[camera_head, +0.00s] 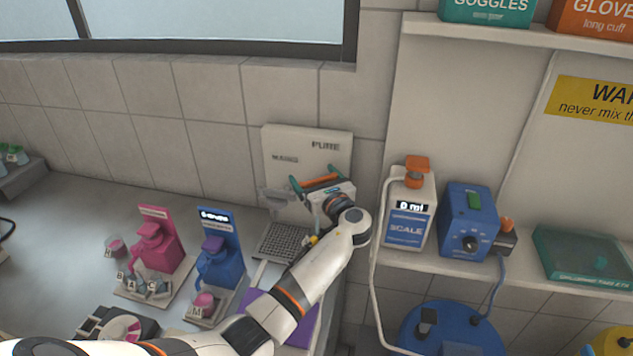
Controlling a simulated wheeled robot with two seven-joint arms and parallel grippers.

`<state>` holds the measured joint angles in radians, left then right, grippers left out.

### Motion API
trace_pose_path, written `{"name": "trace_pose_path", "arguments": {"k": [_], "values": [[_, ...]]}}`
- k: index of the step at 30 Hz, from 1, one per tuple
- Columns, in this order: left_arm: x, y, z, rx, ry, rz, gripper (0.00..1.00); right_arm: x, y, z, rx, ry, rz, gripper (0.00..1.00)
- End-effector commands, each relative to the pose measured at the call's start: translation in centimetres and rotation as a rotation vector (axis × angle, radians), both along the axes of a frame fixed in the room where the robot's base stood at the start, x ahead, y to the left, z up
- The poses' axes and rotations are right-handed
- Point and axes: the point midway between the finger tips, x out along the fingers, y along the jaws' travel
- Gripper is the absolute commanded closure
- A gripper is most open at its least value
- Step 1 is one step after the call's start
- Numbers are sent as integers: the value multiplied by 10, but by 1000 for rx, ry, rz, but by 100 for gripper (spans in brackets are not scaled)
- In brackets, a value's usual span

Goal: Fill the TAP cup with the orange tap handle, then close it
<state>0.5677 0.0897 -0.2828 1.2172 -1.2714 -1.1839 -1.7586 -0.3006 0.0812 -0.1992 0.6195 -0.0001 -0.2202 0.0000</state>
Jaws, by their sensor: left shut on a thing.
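The osmosis unit is a pale wall panel (335,147) marked "PURE", with a second small label at its left. A grey spout-like part (275,198) juts out at its lower left, above a dark slotted drain tray (279,243). My left gripper (316,181) is in front of the panel's lower right, with green parts at either side. It is shut on the orange tap handle (321,181), which shows as an orange bar there. My wrist hides the lower right of the panel. I cannot make out the TAP cup. My right gripper is out of view.
A pink dispenser (160,246) and a blue dispenser (222,265) stand on the bench at left, with small labelled cups. A pale cable hangs close to my left wrist.

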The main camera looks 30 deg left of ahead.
Motion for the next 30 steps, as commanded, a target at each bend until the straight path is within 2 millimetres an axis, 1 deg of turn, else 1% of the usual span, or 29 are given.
{"name": "trace_pose_path", "arguments": {"k": [1, 3, 10, 27, 28, 29, 30], "values": [[0, -1, -2, -1, 1, 29, 32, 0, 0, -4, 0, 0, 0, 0], [0, 0, -2, -1, 1, 67, 32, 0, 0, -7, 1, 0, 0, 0], [-2, 1, -1, 0, 2, 154, 32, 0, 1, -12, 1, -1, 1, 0], [-3, 2, 0, 1, 3, 185, 32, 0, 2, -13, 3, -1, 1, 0], [-3, 2, 0, 1, 3, 185, 6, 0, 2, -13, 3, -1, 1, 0], [-3, 2, 0, 1, 3, 184, 1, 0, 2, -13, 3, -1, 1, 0], [-3, 2, 0, 1, 3, 184, 0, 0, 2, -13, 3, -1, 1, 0]]}}
